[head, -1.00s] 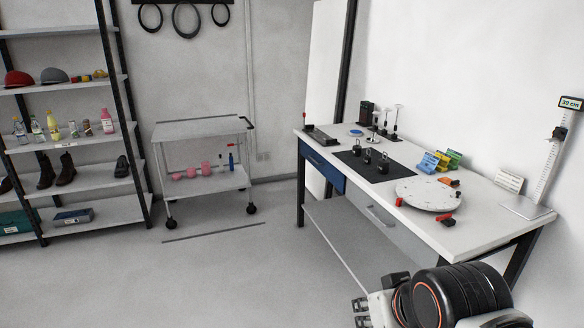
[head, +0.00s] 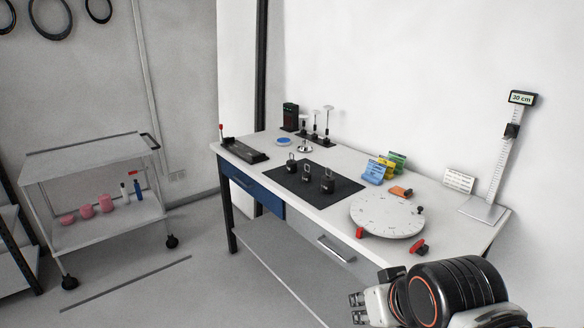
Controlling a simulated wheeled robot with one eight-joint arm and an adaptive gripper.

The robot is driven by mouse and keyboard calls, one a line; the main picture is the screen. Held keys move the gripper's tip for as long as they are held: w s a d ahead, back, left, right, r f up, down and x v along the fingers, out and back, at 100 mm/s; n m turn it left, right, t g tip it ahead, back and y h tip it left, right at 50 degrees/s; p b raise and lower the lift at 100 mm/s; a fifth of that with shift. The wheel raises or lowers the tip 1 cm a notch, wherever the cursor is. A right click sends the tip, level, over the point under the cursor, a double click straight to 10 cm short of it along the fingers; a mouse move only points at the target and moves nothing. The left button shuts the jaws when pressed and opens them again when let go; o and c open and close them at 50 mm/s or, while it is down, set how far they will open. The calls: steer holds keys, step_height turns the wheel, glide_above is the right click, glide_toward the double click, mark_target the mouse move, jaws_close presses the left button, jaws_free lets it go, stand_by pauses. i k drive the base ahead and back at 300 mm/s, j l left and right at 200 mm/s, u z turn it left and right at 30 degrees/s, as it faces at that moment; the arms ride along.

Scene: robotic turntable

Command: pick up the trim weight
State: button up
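Three small black weights with loop handles stand on a dark mat (head: 325,198) on the workbench: one at the left (head: 291,164), one in the middle (head: 307,173) and one at the right (head: 328,182). I cannot tell which of these, if any, is the trim weight; no label is readable. My gripper (head: 357,308) is at the bottom right, in front of the bench and well apart from the weights. Its two fingers are spread with nothing between them. My arm hides part of the bench's lower right.
A white round turntable (head: 386,215) with red clamps lies right of the mat. Coloured boxes (head: 381,168), an orange block (head: 400,191), a height gauge (head: 505,160) and small stands (head: 320,122) line the back.

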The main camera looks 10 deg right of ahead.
mark_target(291, 164)
steer(key=z, duration=0.2)
steer(key=i+j+z, duration=0.25)
steer(key=z, duration=0.15)
steer(key=i+j+z, duration=0.15)
steer(key=j+z, duration=0.3)
